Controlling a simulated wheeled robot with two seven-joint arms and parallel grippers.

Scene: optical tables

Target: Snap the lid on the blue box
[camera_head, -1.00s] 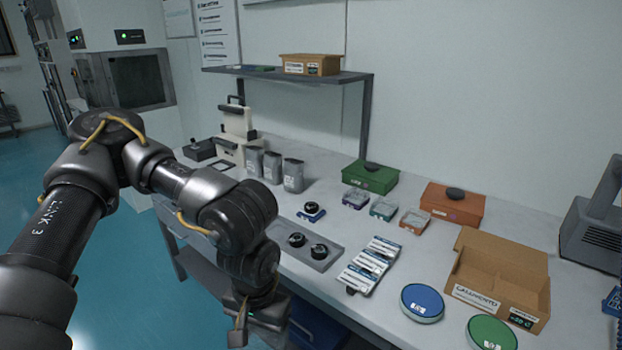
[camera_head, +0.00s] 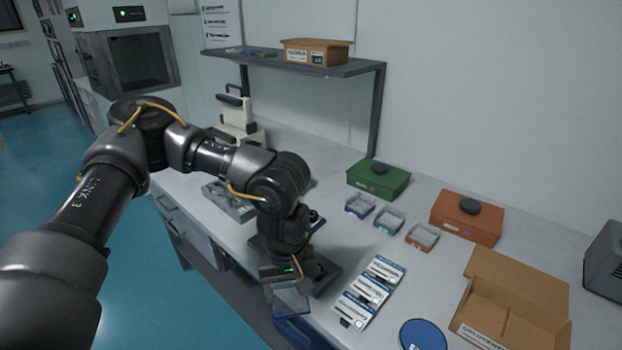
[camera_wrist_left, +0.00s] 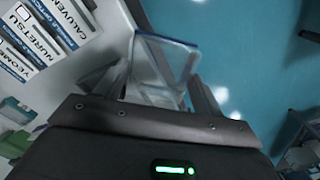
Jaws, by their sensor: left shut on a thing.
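My left gripper (camera_head: 287,284) is shut on a clear, thin-walled piece (camera_head: 291,303) near the table's front edge. A small clear box with a blue-violet base (camera_head: 360,206) stands on the table beyond the arm, apart from the gripper. Another small blue thing (camera_head: 318,223) is mostly hidden behind my arm. My right gripper is not in view.
A teal box (camera_head: 389,221) and an orange box (camera_head: 422,237) stand beside the blue-violet one. Green (camera_head: 379,180) and orange-red (camera_head: 466,218) cases stand behind. Labelled packs (camera_head: 370,290), an open carton (camera_head: 515,305) and a blue disc (camera_head: 423,335) lie to the right. A blue bin (camera_head: 302,334) is below the edge.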

